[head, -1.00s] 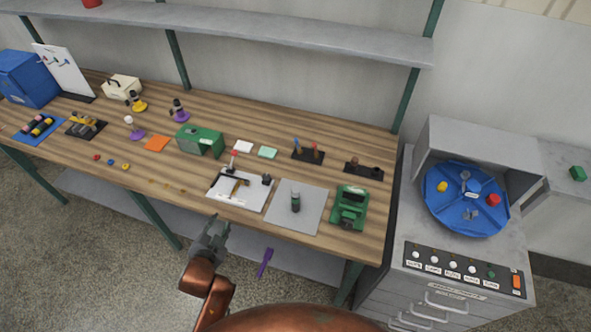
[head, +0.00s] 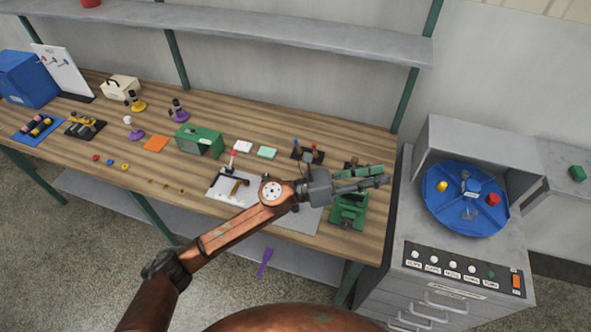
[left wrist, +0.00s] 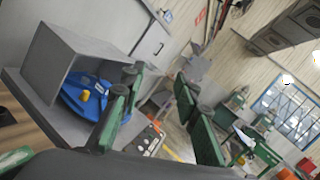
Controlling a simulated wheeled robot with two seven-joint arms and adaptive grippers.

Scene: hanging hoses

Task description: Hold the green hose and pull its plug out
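I cannot make out a green hose or its plug in either view. My left gripper (head: 372,183) is over the right end of the workbench, pointing right, above a green machine (head: 348,211) and partly covering it. In the left wrist view the fingers of my left gripper (left wrist: 156,78) stand wide apart with nothing between them. My right gripper is not in view.
A grey cabinet carries a blue round tray (head: 440,208) under a hood, right of the bench. A control panel (head: 465,270) is on its front. A purple strip (head: 264,262) is below the bench's front edge. A shelf (head: 300,42) runs above the bench. A green box (head: 200,141) stands mid-bench.

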